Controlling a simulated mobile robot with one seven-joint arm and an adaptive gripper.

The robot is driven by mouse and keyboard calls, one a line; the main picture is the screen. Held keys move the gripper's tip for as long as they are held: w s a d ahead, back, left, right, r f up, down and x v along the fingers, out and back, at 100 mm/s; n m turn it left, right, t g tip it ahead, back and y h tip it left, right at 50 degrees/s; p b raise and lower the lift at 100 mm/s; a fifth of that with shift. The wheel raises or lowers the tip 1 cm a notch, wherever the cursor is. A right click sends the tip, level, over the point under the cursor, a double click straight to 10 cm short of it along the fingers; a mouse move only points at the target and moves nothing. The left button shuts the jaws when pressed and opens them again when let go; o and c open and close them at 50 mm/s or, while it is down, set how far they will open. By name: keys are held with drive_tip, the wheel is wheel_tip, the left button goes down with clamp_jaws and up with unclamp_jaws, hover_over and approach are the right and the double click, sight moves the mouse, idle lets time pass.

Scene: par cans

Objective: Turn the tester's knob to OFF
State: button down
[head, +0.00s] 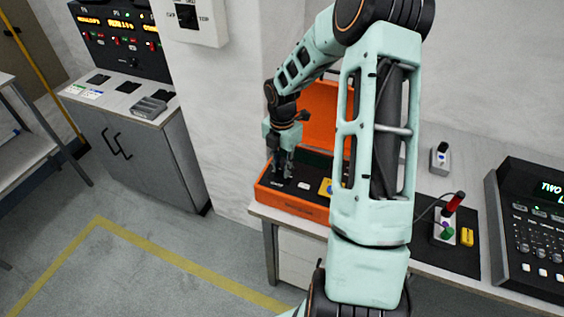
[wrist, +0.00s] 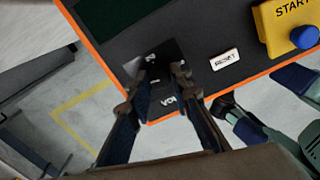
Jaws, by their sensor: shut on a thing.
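The tester is an open orange case (head: 290,203) with a dark panel, standing on the bench. Its panel (wrist: 205,30) fills the upper middle of the wrist view. My gripper (head: 283,172) reaches down onto the panel's left part. In the wrist view my gripper (wrist: 160,88) has its two dark fingers closed around the black knob (wrist: 158,72) near the panel's front left corner. The fingers hide much of the knob, and I cannot read its setting. Part of a white label shows just in front of it.
Right of the knob are a white RESET button (wrist: 225,59) and a yellow START box (wrist: 285,22) with a blue button. The orange lid stands up behind. Floor is clear at left.

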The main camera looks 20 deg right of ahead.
sight(282, 170)
drive_tip(key=shift+r+n+p, duration=0.1)
drive_tip(key=shift+n+p, duration=0.6)
drive_tip(key=shift+n, duration=0.6)
drive_tip(key=c, duration=1.7)
unclamp_jaws()
drive_tip(key=shift+c, duration=0.2)
wheel_tip(282, 170, up, 12)
